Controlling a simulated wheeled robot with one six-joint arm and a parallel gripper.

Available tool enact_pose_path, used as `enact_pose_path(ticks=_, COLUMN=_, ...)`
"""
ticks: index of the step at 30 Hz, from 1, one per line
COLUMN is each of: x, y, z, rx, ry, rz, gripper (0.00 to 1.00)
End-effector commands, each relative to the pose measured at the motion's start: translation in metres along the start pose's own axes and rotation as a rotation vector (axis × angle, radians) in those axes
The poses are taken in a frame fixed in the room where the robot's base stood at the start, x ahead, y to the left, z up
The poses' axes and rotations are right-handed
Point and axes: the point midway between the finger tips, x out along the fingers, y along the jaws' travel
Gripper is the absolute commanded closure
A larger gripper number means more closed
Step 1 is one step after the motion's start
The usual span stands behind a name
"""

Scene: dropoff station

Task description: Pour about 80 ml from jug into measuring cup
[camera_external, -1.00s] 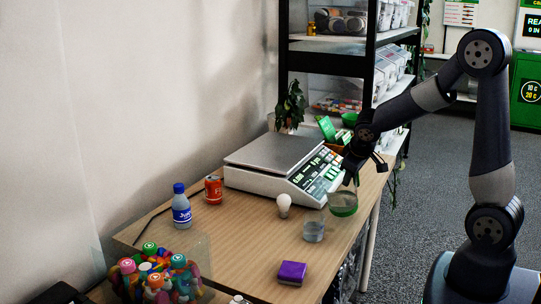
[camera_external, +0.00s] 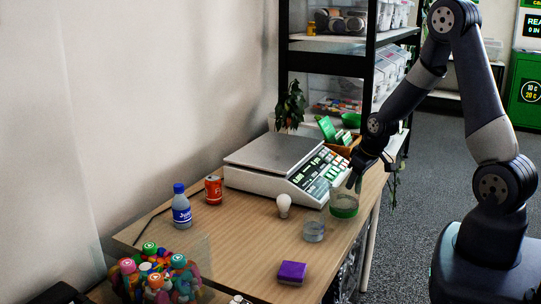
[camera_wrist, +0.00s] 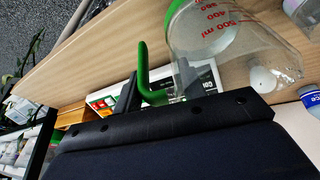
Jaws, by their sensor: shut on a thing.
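The jug (camera_external: 343,205) is a clear vessel with a green band low down, near the table's right edge. In the wrist view the jug (camera_wrist: 240,48) shows red ml marks and a green handle (camera_wrist: 145,70). My gripper (camera_external: 355,178) is shut on the handle; its dark finger (camera_wrist: 129,95) shows beside it. I cannot tell whether the jug touches the table. A small clear cup (camera_external: 314,231), apparently the measuring cup, stands apart on the table, left of and nearer than the jug. Its contents are too small to read.
A white scale (camera_external: 262,180) stands behind the jug. A light bulb (camera_external: 284,205), red can (camera_external: 213,190) and blue-capped bottle (camera_external: 181,207) stand to the left. A purple block (camera_external: 291,273) lies in front. A clear bin (camera_external: 205,252) holds colourful items.

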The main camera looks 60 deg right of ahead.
Motion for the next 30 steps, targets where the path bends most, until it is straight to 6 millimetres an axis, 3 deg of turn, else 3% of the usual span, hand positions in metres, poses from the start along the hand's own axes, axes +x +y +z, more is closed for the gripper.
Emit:
enact_pose_path(ticks=9, x=0.009, y=0.007, z=0.005, rx=0.028, ry=0.001, rz=-0.049, gripper=1.00)
enact_pose_path(ticks=30, x=0.009, y=0.008, z=0.005, rx=0.035, ry=0.009, rz=-0.088, gripper=1.00)
